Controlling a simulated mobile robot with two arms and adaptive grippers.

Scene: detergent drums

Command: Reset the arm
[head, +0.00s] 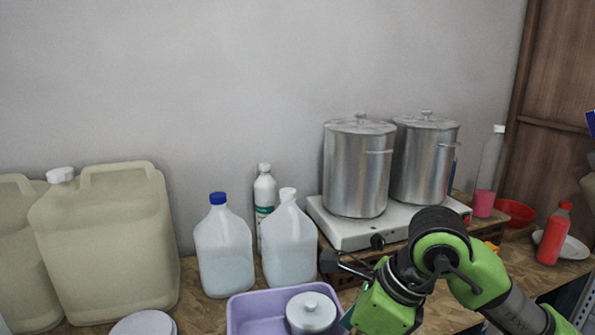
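My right arm (440,262), green and black, comes in from the lower right and bends down toward the bottom edge. Its green end section (385,308) is beside the right side of a lilac tub (255,305). The fingers of my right gripper do not show; that part is cut off at the bottom edge. A dark part (332,262) sticks out to the left of the green section. My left arm and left gripper are not in view.
The lilac tub holds a silver lidded pot (311,312). Behind stand two jugs (223,250) (289,245) and a white bottle (265,195). Two steel pots (358,170) (424,160) stand on a stove (350,230). Large beige drums (105,245) fill the left; a red bottle (553,235) stands right.

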